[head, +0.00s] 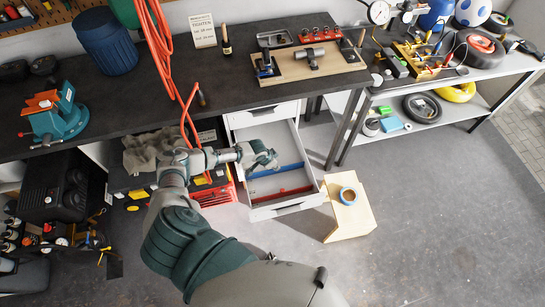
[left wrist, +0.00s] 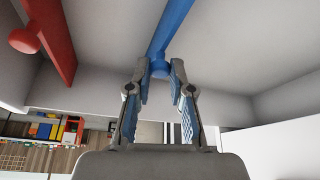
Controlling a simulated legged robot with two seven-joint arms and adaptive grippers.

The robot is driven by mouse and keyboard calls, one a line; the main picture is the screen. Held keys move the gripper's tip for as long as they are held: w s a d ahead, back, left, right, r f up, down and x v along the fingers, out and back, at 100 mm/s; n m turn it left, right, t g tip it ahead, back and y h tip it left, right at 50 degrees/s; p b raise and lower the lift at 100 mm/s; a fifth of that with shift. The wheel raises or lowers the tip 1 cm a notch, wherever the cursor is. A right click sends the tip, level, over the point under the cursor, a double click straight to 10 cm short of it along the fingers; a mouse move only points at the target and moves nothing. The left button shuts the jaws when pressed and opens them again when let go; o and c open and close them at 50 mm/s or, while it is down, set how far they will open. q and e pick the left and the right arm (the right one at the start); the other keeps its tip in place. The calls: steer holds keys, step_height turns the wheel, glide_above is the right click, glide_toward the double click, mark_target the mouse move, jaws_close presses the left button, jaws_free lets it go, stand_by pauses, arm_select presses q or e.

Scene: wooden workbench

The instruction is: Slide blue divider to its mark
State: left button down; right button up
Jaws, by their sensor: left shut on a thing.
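The blue divider (head: 284,169) lies across the open drawer (head: 312,168), behind the red divider (head: 282,194). In the left wrist view the two fingers (left wrist: 158,75) close around the knob end of the blue divider (left wrist: 170,32). The red divider (left wrist: 54,38), with its own round knob, is to the left there and apart from the fingers. I cannot make out a mark in the drawer. My right gripper is not in view.
The dark workbench (head: 170,97) overhangs the drawer's back. Orange cable hangs near my arm.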

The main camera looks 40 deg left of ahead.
arm_select(q)
steer(key=c, duration=1)
jaws_free()
steer(key=v, duration=1.1)
steer(key=shift+s+a+r, duration=0.1)
steer(key=shift+s+r, duration=0.1)
steer(key=shift+r, duration=0.15)
